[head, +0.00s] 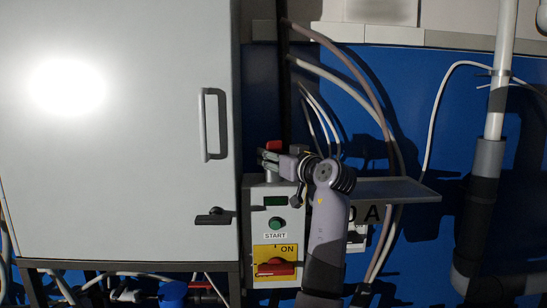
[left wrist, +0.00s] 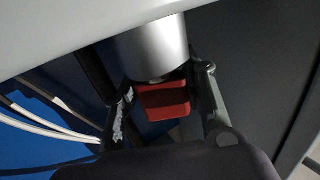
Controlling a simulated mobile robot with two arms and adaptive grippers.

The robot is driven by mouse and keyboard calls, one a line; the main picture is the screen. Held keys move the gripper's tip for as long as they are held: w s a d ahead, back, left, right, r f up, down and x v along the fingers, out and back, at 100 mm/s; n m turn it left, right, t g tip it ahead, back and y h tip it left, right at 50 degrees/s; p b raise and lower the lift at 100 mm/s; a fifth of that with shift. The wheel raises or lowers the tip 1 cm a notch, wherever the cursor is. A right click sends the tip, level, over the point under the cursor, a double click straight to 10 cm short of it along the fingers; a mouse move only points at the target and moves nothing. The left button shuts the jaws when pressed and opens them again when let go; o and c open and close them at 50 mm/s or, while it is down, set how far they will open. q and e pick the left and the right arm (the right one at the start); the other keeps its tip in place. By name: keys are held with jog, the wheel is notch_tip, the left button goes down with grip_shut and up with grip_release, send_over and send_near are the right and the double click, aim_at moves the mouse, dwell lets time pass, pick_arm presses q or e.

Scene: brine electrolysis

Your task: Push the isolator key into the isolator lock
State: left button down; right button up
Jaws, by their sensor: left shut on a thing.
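My left gripper (head: 268,160) is above the top of the grey control box (head: 254,223), beside the big cabinet. In the left wrist view its two fingers (left wrist: 166,112) stand either side of a red block, which looks like the head of the isolator key (left wrist: 166,101), and are shut on it. A silver cylinder (left wrist: 150,47), seemingly the isolator lock, is directly in front of the red head, nearly in line. How far the key's shank is inside it is hidden. A red piece (head: 273,146) shows just above the fingers in the head view. My right gripper is not in view.
The control box carries a green START button (head: 278,224) and a red ON switch (head: 275,267). A grey cabinet (head: 120,180) with a handle (head: 205,125) is close on the left. A small shelf (head: 400,190), hanging cables and a grey pipe (head: 487,160) are on the right.

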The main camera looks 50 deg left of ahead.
pick_arm(q)
jog(key=shift+f, duration=0.15)
jog(key=c, duration=1.4)
grip_release()
jog(key=o, duration=0.5)
jog(key=shift+w+f, duration=0.2)
jog(key=shift+w, duration=0.1)
jog(key=shift+s, duration=0.1)
jog(key=shift+s+d+f, duration=0.1)
jog(key=shift+s+d, duration=0.05)
jog(key=shift+d, duration=0.45)
jog(key=d, duration=0.3)
jog(key=s+d, duration=0.1)
jog(key=d, duration=0.3)
jog(key=s+d, duration=0.1)
jog(key=d, duration=0.2)
jog(key=shift+d+r, duration=0.3)
jog(key=shift+r, duration=0.05)
jog(key=shift+d, duration=0.1)
